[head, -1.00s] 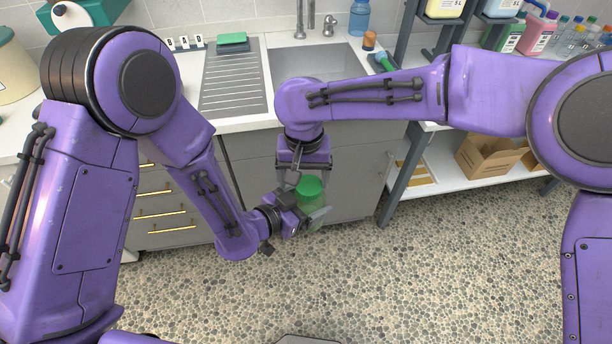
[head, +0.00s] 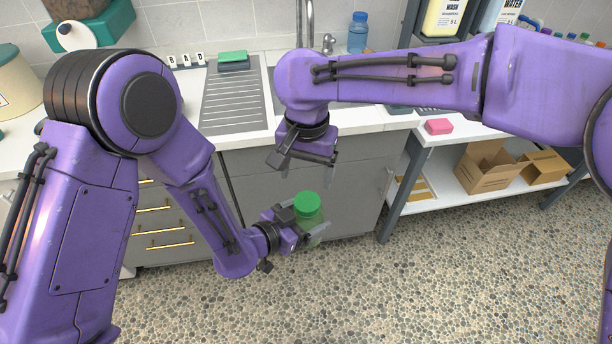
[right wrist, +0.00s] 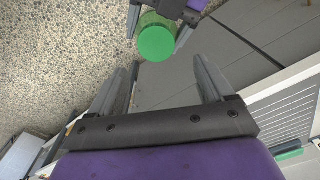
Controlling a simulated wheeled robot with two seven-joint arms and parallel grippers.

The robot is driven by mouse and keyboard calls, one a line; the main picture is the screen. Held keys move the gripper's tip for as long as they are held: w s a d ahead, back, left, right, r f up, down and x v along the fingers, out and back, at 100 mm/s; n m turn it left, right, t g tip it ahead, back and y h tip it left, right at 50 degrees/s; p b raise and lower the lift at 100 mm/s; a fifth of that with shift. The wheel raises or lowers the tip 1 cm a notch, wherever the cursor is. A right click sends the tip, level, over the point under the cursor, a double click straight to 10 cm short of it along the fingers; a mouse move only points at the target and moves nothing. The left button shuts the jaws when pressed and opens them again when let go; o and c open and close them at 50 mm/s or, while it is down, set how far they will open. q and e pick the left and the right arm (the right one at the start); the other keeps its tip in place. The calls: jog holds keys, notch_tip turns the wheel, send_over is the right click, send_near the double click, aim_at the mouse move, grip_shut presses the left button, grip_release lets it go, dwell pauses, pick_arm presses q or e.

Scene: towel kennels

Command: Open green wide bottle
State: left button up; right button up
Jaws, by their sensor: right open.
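The green wide bottle (head: 309,227) is see-through green with a bright green cap (head: 306,203) on top. It is held up in front of the grey cabinet. My left gripper (head: 316,233) is shut around the bottle's body, its fingers partly hiding it. My right gripper (head: 304,170) is open and empty, above the cap and apart from it, fingers pointing down. In the right wrist view the cap (right wrist: 157,43) shows just beyond and between the open fingertips (right wrist: 160,68), with the left gripper's fingers on either side of the bottle.
The counter with a ridged steel drainboard (head: 234,105) and sink lies behind the arms. A green sponge (head: 233,61) and a blue bottle (head: 358,33) stand there. A pink block (head: 439,126) and cardboard boxes (head: 487,166) are on the right shelving. The pebbled floor in front is clear.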

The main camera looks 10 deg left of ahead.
aim_at(307, 201)
jog(key=m, duration=0.3)
jog(key=shift+s+d+r, duration=0.15)
jog(key=shift+s, duration=0.1)
jog(key=shift+f+m, duration=0.2)
jog(key=shift+m, duration=0.1)
notch_tip(307, 201, down, 8)
jog(key=shift+r, duration=0.15)
